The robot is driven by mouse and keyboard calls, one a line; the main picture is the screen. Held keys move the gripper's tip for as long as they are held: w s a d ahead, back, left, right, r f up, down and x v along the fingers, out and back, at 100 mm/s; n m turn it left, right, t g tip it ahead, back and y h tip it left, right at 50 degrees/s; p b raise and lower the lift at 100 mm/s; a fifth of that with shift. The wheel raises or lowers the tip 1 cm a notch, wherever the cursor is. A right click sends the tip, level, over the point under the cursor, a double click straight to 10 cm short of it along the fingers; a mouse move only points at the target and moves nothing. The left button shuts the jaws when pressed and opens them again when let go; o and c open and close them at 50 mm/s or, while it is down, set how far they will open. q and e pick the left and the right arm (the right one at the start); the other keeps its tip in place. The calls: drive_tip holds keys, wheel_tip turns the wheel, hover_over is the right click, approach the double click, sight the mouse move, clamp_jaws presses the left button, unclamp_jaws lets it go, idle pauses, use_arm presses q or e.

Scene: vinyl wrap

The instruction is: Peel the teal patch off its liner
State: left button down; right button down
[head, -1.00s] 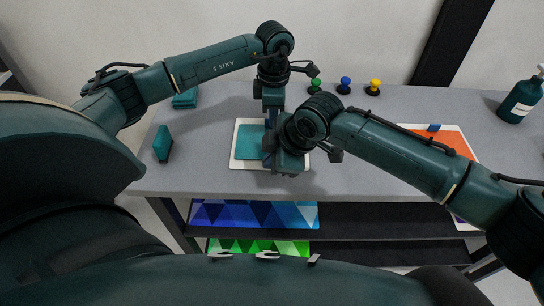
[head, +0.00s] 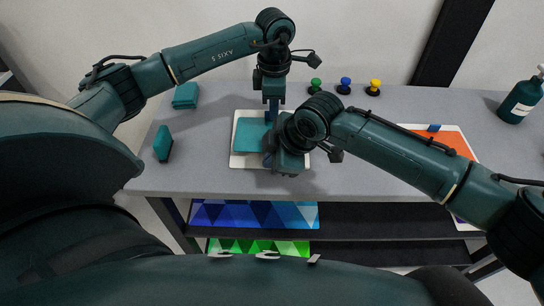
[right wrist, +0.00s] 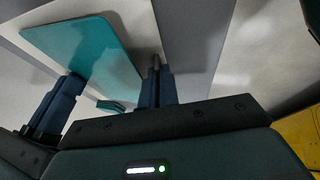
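The teal patch (head: 252,137) is a flat sheet over the white liner (head: 248,161) on the grey table. It also shows in the right wrist view (right wrist: 88,48), with a small teal piece (right wrist: 110,105) below its corner. My left gripper (head: 273,114) points down at the patch's far right part; its fingertips are too small to read. My right gripper (head: 270,158) is over the liner's near right part. In the right wrist view its fingers (right wrist: 106,98) stand apart, with the small teal piece showing between them. My right arm hides the liner's right side.
Teal blocks (head: 162,143) (head: 185,96) lie at the left. Green (head: 315,86), blue (head: 345,86) and yellow (head: 375,88) knobs stand at the back. An orange sheet (head: 450,141) and a dark bottle (head: 521,98) are at the right. Patterned sheets (head: 255,214) lie on a shelf below.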

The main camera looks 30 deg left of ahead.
use_arm(q)
drive_tip(key=shift+r, duration=2.7)
use_arm(e)
drive_tip(key=shift+d+f, duration=0.1)
drive_tip(key=shift+f, duration=0.1)
drive_tip(key=c, duration=1.6)
unclamp_jaws()
drive_tip(key=shift+o, duration=0.2)
drive_tip(key=shift+r, duration=0.1)
use_arm(q)
drive_tip(key=shift+f, duration=0.3)
use_arm(e)
drive_tip(key=v, duration=1.1)
drive_tip(key=shift+d+r, duration=0.15)
drive_tip(key=shift+r, duration=0.25)
